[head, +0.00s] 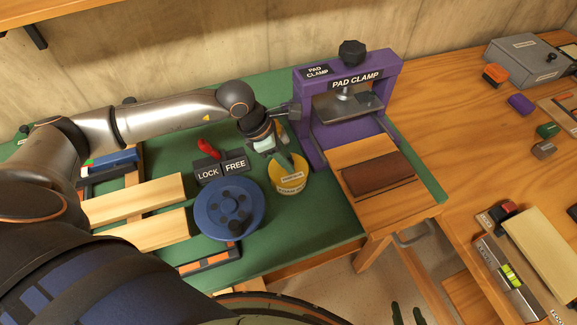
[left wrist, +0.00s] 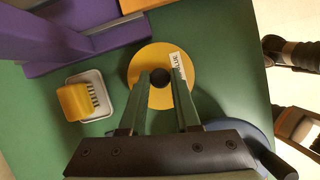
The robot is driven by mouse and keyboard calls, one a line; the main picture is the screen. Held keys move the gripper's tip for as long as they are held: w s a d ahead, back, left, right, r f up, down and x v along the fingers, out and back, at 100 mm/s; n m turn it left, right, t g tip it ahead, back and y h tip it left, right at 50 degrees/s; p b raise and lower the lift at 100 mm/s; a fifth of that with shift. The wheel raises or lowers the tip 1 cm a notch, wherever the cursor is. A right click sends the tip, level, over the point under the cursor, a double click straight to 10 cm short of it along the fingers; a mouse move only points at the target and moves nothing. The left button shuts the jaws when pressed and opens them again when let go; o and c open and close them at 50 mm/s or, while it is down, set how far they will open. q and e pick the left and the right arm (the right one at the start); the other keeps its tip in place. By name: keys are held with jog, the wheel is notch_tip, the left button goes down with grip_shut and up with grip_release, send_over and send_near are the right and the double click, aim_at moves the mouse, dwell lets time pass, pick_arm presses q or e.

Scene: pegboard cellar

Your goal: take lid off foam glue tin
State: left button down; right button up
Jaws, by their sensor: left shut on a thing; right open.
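The yellow foam glue tin (head: 289,187) stands on the green mat, right of the blue wheel. Its round yellow lid, with a white label and a black knob (left wrist: 160,78), shows from above in the left wrist view. My left gripper (head: 283,160) reaches down over the tin. In the left wrist view its two fingers (left wrist: 160,76) are shut on the lid's knob. The lid appears level on the tin, but I cannot tell whether there is a gap under it. My right gripper is not in view.
The purple pad clamp (head: 305,120) stands close right of the tin. A yellow-handled brush (left wrist: 75,102) sits nearby on a pale dish. Some green mat in front is clear.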

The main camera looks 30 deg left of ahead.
pick_arm(q)
jog(key=shift+r, duration=0.15)
jog(key=shift+r+b, duration=0.3)
jog(key=shift+r, duration=0.35)
jog(key=s+a+r+b, duration=0.3)
jog(key=s+r+b, duration=0.2)
jog(key=s+r, duration=0.75)
jog(key=w+d+f+m+g+y, duration=0.2)
jog(key=w+f+m+g, duration=0.1)
jog(key=m, duration=0.9)
jog(key=w+d+f+m+g+y, duration=0.1)
jog(key=w+d+f+m+g, duration=0.2)
jog(key=m, duration=1)
jog(key=shift+f+g+y, duration=0.4)
jog(key=shift+f+g, duration=0.4)
jog(key=shift+f, duration=0.05)
